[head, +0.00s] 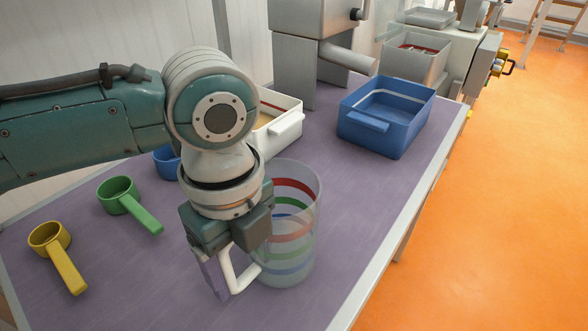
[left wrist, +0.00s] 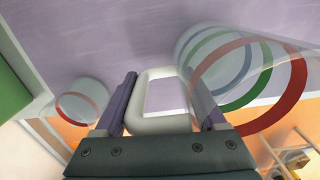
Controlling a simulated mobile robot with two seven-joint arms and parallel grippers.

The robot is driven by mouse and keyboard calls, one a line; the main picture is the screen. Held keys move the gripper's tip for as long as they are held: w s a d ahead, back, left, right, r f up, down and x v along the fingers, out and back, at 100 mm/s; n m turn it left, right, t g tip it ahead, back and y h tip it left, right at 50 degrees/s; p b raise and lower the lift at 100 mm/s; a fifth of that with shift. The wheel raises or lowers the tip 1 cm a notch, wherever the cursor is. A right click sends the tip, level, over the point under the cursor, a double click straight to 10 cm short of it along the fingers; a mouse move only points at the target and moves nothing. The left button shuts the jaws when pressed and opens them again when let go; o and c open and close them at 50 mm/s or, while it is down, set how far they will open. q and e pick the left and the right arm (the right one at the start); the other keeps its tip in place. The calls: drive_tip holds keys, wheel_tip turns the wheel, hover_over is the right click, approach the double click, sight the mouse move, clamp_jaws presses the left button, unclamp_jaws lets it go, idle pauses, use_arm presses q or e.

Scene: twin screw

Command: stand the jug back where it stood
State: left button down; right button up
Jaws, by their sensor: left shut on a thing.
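The jug (head: 298,222) is a clear cylinder with red, green and blue rings and a white handle. It is upright over the purple table in the head view; I cannot tell whether its base touches the top. My left gripper (head: 226,268) points down on the jug's left side, shut on the white handle. In the left wrist view the handle (left wrist: 152,125) sits between the fingers of the left gripper (left wrist: 158,95), and the jug's clear body (left wrist: 232,70) extends to the right. The arm hides part of the table behind it. My right gripper is not in view.
Yellow (head: 48,238), green (head: 118,193) and blue (head: 165,163) scoops stand at the left. A white tub (head: 287,124) and a blue tub (head: 375,138) stand behind the jug. The purple table (head: 352,215) is clear right of the jug, up to its pale edge.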

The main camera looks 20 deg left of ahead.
use_arm(q)
drive_tip(key=shift+f, duration=0.2)
unclamp_jaws()
wheel_tip(320, 180, up, 12)
drive_tip(key=shift+r+p, duration=0.2)
drive_tip(key=shift+p, duration=1.05)
